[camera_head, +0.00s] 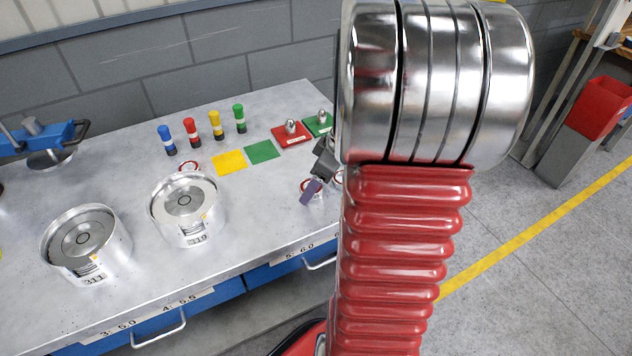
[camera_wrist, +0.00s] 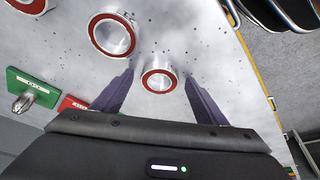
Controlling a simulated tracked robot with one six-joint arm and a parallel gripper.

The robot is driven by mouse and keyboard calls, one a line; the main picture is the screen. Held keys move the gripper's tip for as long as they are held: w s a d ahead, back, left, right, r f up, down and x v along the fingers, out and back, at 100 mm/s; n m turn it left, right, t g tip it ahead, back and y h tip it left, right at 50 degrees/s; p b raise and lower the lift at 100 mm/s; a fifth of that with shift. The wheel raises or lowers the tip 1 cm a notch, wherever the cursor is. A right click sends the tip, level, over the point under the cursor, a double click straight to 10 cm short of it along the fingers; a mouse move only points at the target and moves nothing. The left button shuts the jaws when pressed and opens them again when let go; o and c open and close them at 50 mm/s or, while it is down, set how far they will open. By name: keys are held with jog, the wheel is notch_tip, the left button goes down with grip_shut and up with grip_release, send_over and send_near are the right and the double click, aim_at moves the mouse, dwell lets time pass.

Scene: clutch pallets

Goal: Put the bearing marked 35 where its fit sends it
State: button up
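The bearings are short metal rings with red faces; I cannot read a 35 on any of them. In the wrist view one bearing (camera_wrist: 158,82) lies between the tips of my gripper (camera_wrist: 159,74), whose purple fingers are apart, with gaps on both sides. A larger bearing (camera_wrist: 130,38) lies just beyond it, and part of another (camera_wrist: 38,6) shows at the top left. In the head view my gripper (camera_head: 314,188) is low over the bench's right part, with red rings beside it partly hidden. One bearing (camera_head: 184,165) lies behind the drum marked 310 (camera_head: 196,232).
A drum marked 311 (camera_head: 108,262) stands at the left. Yellow (camera_head: 229,163) and green (camera_head: 262,151) squares lie mid-bench. Blue, red, yellow and green posts (camera_head: 240,120) stand behind. Red (camera_head: 293,139) and green (camera_head: 314,128) plates carry metal knobs. Numbered blue drawers (camera_head: 290,268) line the front.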

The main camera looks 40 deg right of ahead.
jog(key=v, duration=1.2)
jog(key=shift+r, duration=0.1)
dwell(0.7)
jog(key=s+a+r+m, duration=0.1)
jog(key=s+a+m, duration=0.1)
jog(key=a, duration=1.2)
jog(key=s+a+r+m+t+h, duration=0.1)
jog(key=s+a+r+m, duration=0.1)
jog(key=a, duration=1.3)
jog(key=shift+s+r+h, duration=0.2)
jog(key=shift+s+h, duration=0.1)
jog(key=shift+s, duration=0.1)
